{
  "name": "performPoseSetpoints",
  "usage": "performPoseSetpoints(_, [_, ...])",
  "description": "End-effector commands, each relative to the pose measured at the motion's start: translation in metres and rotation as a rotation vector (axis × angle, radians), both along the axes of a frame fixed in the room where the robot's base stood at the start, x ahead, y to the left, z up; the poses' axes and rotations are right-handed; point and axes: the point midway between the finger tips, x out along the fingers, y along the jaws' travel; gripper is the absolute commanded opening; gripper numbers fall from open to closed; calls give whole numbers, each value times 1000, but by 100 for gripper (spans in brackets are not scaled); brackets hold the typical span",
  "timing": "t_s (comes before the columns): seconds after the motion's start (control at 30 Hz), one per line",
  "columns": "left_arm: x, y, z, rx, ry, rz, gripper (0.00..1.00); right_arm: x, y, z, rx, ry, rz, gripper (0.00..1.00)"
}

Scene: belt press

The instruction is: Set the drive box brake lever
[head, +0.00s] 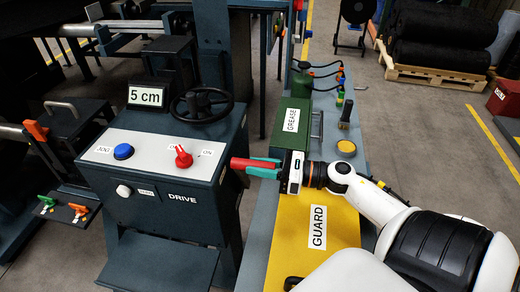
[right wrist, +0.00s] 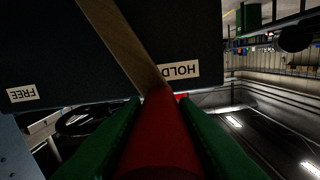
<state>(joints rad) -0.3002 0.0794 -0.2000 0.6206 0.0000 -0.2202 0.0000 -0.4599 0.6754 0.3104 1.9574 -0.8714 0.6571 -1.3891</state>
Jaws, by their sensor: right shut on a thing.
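The drive box (head: 165,170) stands left of centre in the head view, with its brake lever's red handle (head: 245,163) at its right side. My right gripper (head: 258,168), with green fingers, is shut on the red handle. In the right wrist view the handle (right wrist: 163,140) runs between both fingers. A tan bar (right wrist: 125,45) slants down to the handle's end there, beside the upside-down HOLD label (right wrist: 180,71). The FREE label (right wrist: 23,93) is farther left on the same dark panel. My left gripper is not in view.
On the box are a blue JOG button (head: 123,151), a red knob (head: 183,157) and a black handwheel (head: 202,104) behind. A yellow GUARD plate (head: 300,235) and a green GREASE box (head: 291,122) lie on the bench under and behind my right arm.

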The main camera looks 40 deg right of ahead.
Motion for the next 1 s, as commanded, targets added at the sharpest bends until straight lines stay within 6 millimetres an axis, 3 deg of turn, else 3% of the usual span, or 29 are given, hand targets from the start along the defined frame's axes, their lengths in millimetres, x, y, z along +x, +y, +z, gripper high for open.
performPoseSetpoints(0.1, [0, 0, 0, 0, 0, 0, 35, -2, 2, -5, -2, 9, 5, 0])
performPoseSetpoints(0.13, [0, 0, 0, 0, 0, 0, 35, -2, 2, -5, -2, 9, 6, 31])
performPoseSetpoints(0.23, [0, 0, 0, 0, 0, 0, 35, -2, 2, -5, -1, 8, 5, 47])
performPoseSetpoints(0.63, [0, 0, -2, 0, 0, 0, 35, -7, -4, -4, 1, 8, 3, 48])
performPoseSetpoints(1.0, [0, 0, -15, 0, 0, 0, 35, -65, -49, -6, 1, 10, 0, 48])
